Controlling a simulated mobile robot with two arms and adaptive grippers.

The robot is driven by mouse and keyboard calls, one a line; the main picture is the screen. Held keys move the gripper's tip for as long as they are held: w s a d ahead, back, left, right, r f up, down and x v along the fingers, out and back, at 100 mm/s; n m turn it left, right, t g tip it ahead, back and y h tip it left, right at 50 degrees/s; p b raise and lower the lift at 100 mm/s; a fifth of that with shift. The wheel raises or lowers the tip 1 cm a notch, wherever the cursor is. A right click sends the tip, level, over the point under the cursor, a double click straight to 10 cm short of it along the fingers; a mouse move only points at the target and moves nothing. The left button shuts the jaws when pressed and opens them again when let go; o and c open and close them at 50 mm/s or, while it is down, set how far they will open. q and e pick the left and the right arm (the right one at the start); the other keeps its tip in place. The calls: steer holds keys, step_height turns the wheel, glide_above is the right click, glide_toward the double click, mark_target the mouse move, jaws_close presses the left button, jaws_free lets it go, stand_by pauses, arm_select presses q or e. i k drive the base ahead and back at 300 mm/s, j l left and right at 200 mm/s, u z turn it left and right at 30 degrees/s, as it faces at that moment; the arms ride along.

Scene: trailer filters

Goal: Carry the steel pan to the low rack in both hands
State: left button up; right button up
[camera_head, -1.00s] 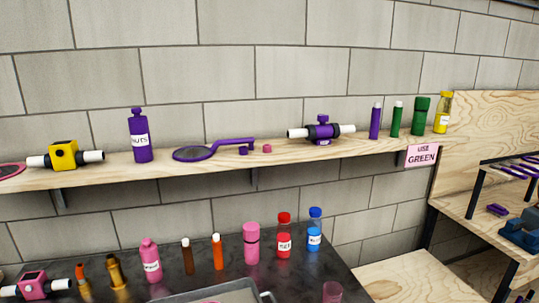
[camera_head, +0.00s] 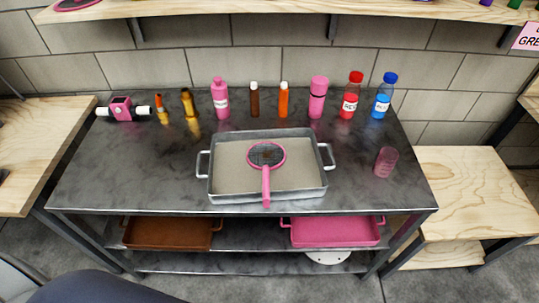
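The steel pan (camera_head: 225,196) sits on the dark metal table top (camera_head: 105,180), near its front edge. It is a grey rectangular tray with a loop handle at its left end (camera_head: 203,165) and another at its right end (camera_head: 328,157). A pink round-headed strainer (camera_head: 266,157) lies in it, its handle reaching over the front rim. Below the table top is a low rack (camera_head: 250,240) with a brown pan (camera_head: 165,232) at left and a pink pan (camera_head: 330,232) at right. Neither gripper is in view.
Several bottles stand along the table's back, including a red one (camera_head: 349,98) and a blue one (camera_head: 383,98). A pink cup (camera_head: 385,162) stands right of the pan. Wooden benches flank the table at left (camera_head: 35,150) and right (camera_head: 470,190).

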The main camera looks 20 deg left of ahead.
mark_target(464, 185)
steer(key=z, duration=1.2)
steer(key=i+l, duration=0.3)
